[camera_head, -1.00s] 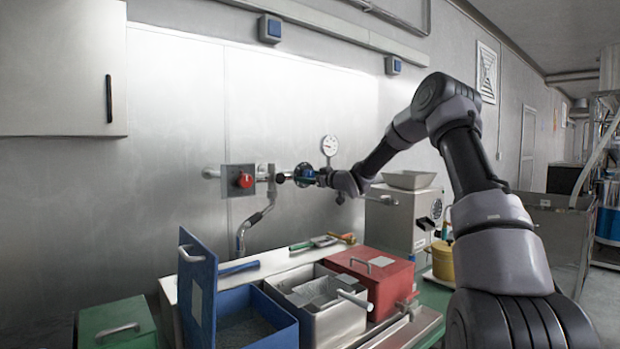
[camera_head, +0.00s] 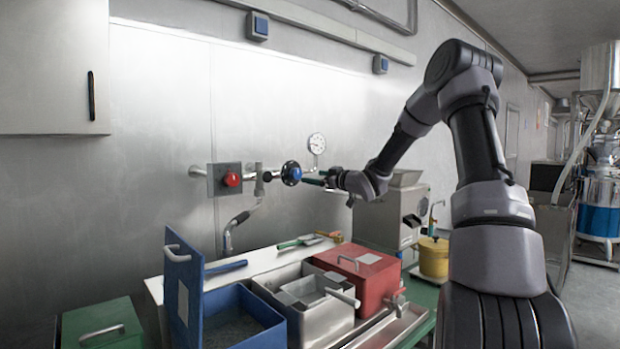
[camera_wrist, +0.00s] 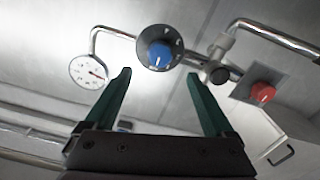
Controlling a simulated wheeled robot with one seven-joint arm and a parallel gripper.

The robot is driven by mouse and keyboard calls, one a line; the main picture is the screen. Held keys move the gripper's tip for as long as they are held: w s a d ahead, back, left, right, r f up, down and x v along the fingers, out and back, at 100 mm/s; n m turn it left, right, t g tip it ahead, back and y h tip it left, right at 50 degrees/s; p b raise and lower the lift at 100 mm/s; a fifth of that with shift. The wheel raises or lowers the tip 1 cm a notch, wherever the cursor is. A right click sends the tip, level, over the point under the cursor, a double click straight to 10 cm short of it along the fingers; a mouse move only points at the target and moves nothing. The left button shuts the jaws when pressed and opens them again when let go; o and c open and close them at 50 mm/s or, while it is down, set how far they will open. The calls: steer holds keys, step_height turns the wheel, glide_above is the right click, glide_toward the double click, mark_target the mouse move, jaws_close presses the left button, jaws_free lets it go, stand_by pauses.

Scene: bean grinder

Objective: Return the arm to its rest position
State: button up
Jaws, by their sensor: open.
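My gripper (camera_head: 312,178) is in front of the wall pipework, at the end of my raised, bent arm. In the wrist view its two green fingers (camera_wrist: 160,100) are spread apart with nothing between them. Beyond the fingertips is a round dark dial with a blue knob (camera_wrist: 159,54); in the head view this blue knob (camera_head: 292,173) is just left of the fingers, and a small gap seems to separate them. The red knob (camera_head: 232,179) on its square plate is further left. The pressure gauge (camera_head: 317,143) is above the gripper.
Below are an open blue box (camera_head: 250,310), a metal box (camera_head: 330,322) and a red box (camera_head: 372,278). A grinder-like machine (camera_head: 378,220) stands behind my forearm, with a yellow pot (camera_head: 434,258) to its right. The space above the boxes is free.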

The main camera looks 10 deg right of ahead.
steer(key=shift+s, duration=0.1)
steer(key=s+d+r+m+g+h, duration=0.2)
steer(key=s+m+h, duration=0.1)
steer(key=s, duration=0.5)
steer(key=s+d+r+m+g+h, duration=0.1)
steer(key=s+r+m+h, duration=0.2)
steer(key=s, duration=0.5)
steer(key=s+d+r+m+g+h, duration=0.1)
steer(key=s+d+m+g+h, duration=0.2)
steer(key=s, duration=0.6)
steer(key=s+a+f+m+g+y, duration=0.1)
steer(key=s+a+m, duration=0.1)
steer(key=s, duration=0.9)
steer(key=s+a+f+m+g+y, duration=0.1)
steer(key=s+a+f+m, duration=0.1)
steer(key=s, duration=0.9)
steer(key=shift+a+f+g, duration=0.15)
steer(key=shift+a+g, duration=0.15)
steer(key=shift+a, duration=0.25)
